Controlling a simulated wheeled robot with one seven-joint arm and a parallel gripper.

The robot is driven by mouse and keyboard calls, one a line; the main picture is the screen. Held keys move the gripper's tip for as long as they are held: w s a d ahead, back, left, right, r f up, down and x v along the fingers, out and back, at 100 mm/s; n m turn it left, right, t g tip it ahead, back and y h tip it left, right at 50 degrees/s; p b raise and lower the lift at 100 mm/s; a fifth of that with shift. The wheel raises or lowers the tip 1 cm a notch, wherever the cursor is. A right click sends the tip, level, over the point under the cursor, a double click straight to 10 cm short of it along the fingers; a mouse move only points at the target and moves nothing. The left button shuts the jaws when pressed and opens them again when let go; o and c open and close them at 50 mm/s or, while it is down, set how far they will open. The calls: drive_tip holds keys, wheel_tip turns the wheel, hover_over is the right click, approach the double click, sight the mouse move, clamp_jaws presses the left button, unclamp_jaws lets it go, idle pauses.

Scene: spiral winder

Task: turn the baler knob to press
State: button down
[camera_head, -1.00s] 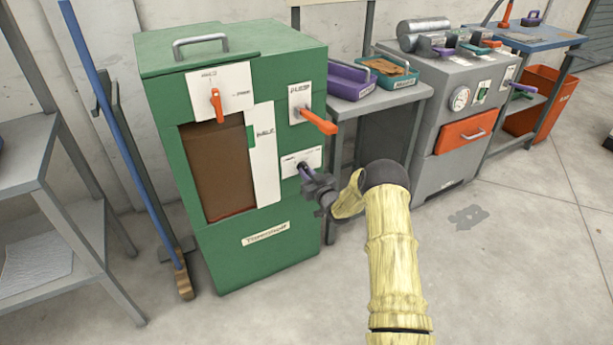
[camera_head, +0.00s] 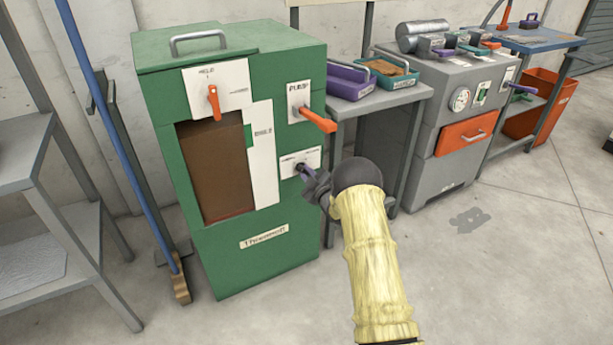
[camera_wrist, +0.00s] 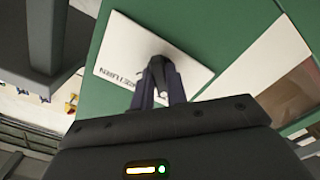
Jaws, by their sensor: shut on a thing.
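The green baler (camera_head: 262,262) stands upright left of my arm in the head view. A small knob (camera_wrist: 158,72) sits on a white label plate (camera_head: 313,156) low on the baler's right side. My gripper (camera_head: 305,171) reaches the plate and is shut on the knob. In the wrist view my two dark fingers (camera_wrist: 162,82) close around it in front of the plate (camera_wrist: 120,50).
An orange pump lever (camera_head: 318,121) sticks out just above the knob. Another orange lever (camera_head: 214,103) is on the upper plate. A grey table with a purple tray (camera_head: 352,82) stands close on the right. The floor in front is clear.

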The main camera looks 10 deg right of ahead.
idle(0.5)
drive_tip(key=c, duration=1.4)
unclamp_jaws()
drive_tip(key=shift+s, duration=0.15)
drive_tip(key=p+v, duration=0.3)
drive_tip(key=v, duration=1.4)
drive_tip(key=shift+p, duration=0.4)
drive_tip(key=shift+r, duration=0.1)
